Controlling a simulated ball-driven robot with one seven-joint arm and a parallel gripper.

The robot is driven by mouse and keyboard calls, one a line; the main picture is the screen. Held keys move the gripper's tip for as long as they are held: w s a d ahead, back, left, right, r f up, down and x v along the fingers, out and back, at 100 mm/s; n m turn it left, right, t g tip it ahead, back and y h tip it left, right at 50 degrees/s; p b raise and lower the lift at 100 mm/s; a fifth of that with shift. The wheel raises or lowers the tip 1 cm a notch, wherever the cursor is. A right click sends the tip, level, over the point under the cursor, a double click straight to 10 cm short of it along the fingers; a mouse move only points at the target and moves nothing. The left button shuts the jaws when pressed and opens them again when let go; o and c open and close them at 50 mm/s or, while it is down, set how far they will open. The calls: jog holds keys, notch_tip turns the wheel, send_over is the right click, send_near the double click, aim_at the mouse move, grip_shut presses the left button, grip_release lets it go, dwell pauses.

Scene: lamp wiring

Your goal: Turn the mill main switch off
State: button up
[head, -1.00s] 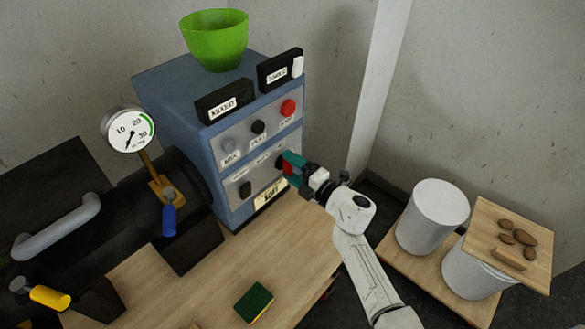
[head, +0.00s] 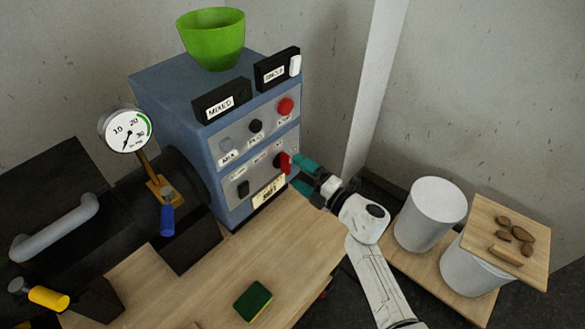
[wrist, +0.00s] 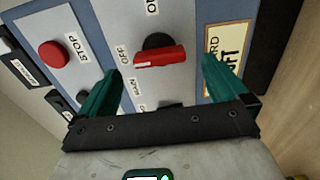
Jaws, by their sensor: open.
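The main switch is a red handle on a black round base (head: 286,162), low on the right of the blue control box's front. It also shows in the wrist view (wrist: 160,58). There the handle lies crosswise, in line with the "OFF" label to its left; in the head view it stands roughly upright. My gripper (head: 299,173) is open, with its green fingers just right of the switch and pointing at it. In the wrist view the fingers (wrist: 160,66) lie either side of the handle, apart from it and empty.
A red STOP button (wrist: 53,54) sits above the switch, and a yellow label plate (head: 269,191) below it. A green bowl (head: 212,40) stands on the box. A sponge (head: 253,301) lies on the table. White bins (head: 430,214) stand at the right.

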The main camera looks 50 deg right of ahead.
jog(key=s, duration=0.6)
jog(key=shift+s, duration=0.25)
jog(key=shift+d, duration=0.1)
